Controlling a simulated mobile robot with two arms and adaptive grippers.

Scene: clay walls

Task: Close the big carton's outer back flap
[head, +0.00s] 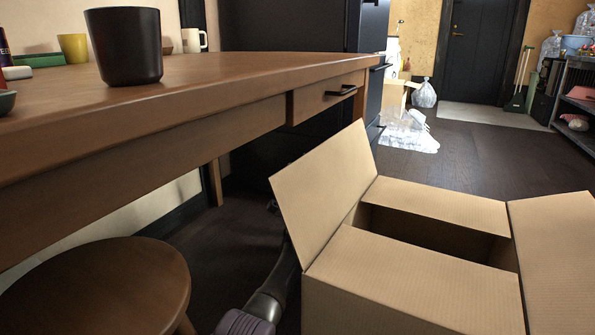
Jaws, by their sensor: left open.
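The big carton (410,290) stands open on the floor at the lower right. Its left outer flap (322,190) stands up, leaning outward to the left. Its right outer flap (556,245) is spread open to the right. The far flap (440,206) and near flap (412,285) are folded inward, with a dark gap between them. My left gripper (274,207) is open, low beside the outer side of the left flap, which hides much of it. I cannot tell if it touches the flap. My right gripper is not in view.
A wooden table (200,83) with a drawer runs along the left, close to the carton's raised flap. It bears a black cup (125,45) and mugs. A round stool (100,285) stands at lower left. Clear plastic wrap (408,135) lies beyond; the dark floor behind the carton is free.

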